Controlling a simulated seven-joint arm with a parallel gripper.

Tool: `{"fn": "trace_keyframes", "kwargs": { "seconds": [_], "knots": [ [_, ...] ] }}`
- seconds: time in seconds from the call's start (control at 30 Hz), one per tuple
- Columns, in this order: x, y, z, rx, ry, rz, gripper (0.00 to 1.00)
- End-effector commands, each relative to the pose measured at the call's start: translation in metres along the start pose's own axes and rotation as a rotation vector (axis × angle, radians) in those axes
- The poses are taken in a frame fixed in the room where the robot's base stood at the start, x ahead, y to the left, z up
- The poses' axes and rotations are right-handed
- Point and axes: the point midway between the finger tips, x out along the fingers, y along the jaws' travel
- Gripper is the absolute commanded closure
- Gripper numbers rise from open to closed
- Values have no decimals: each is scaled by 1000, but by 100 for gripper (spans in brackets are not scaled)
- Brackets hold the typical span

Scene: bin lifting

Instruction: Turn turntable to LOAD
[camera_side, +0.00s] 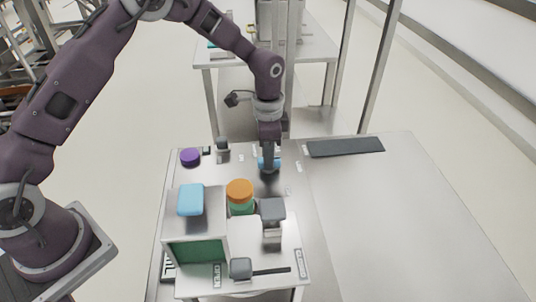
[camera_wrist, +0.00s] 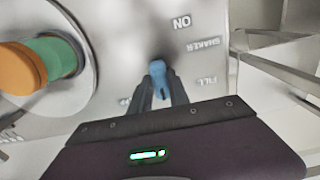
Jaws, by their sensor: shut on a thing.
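My gripper (camera_side: 269,165) points down over the far part of the metal panel. Printed labels lie beside the knob; "ON", "SHAKER" and "FILL" appear upside down. A round silver disc (camera_wrist: 84,108), which looks like the turntable, is left of the gripper in the wrist view. A green container with an orange lid (camera_wrist: 18,70) is over it. In the side view this lidded container (camera_side: 239,190) stands nearer the camera than my gripper. I cannot read a LOAD label.
A box with a green window (camera_side: 196,250) carries a light blue block (camera_side: 191,200). Grey knobs (camera_side: 272,209) and a purple knob (camera_side: 190,157) stand on the panel. A dark flat strip (camera_side: 345,147) lies at the back of the table; the table's right side is clear.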

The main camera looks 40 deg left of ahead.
Motion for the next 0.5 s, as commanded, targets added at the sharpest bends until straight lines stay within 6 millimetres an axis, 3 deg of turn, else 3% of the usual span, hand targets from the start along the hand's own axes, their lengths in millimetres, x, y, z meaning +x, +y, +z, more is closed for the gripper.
{"fn": "trace_keyframes", "kwargs": {
  "seconds": [0.5],
  "knots": [
    [-1,0,-1,-30,2,-1,100]
  ]
}}
